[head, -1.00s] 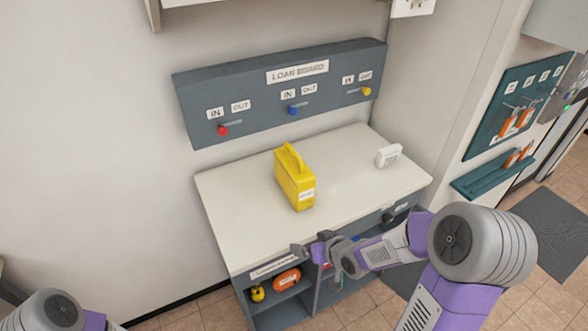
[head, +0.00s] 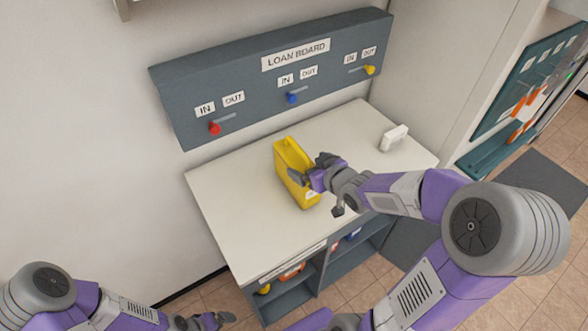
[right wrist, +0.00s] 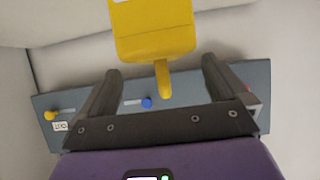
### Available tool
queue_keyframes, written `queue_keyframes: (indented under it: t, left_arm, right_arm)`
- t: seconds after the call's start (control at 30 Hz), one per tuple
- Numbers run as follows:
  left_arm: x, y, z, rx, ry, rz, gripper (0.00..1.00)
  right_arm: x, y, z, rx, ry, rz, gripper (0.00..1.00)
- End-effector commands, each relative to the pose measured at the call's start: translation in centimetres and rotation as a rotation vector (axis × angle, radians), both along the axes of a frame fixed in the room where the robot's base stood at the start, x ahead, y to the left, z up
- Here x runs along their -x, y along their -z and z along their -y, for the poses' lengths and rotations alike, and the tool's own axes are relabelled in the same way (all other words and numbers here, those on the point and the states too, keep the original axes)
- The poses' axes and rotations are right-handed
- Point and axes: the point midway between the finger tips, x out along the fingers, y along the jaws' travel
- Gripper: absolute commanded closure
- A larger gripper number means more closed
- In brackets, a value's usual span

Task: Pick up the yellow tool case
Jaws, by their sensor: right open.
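The yellow tool case (head: 287,158) stands on the white counter top (head: 235,205). My right gripper (head: 308,172) is open at the case's upper part and hides some of it, including much of the handle. In the right wrist view the case (right wrist: 152,30) shows upside down, with its handle (right wrist: 163,80) between the two spread fingers of the gripper (right wrist: 160,72). A gap shows on each side of the handle, and nothing is gripped. My left gripper (head: 215,318) is low at the bottom edge, away from the counter; its jaws are too small to judge.
The grey loan board (head: 330,62) with red, blue and yellow knobs is on the wall behind the counter. A small white box (head: 393,138) stands at the counter's right. Shelves below hold several items. The counter's left part is clear.

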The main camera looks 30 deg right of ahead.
Motion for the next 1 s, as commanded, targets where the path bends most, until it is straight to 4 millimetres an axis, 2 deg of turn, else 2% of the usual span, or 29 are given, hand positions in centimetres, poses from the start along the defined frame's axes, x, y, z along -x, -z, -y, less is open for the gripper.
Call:
queue_keyframes:
  t: [0.33,0.67,1.0]
  left_arm:
    - [0.0,1.5,0.0,0.0,0.0,0.0,0.05]
    - [0.0,1.5,0.0,0.0,0.0,0.0,0.05]
    - [0.0,1.5,0.0,0.0,0.0,0.0,0.05]
  right_arm:
    - [-4.6,1.7,-0.5,-0.001,-0.002,-0.001,0.0]
    - [-5.2,1.8,-0.6,0.0,-0.001,0.001,0.02]
    - [-5.1,1.8,-0.5,0.0,0.0,0.001,0.54]
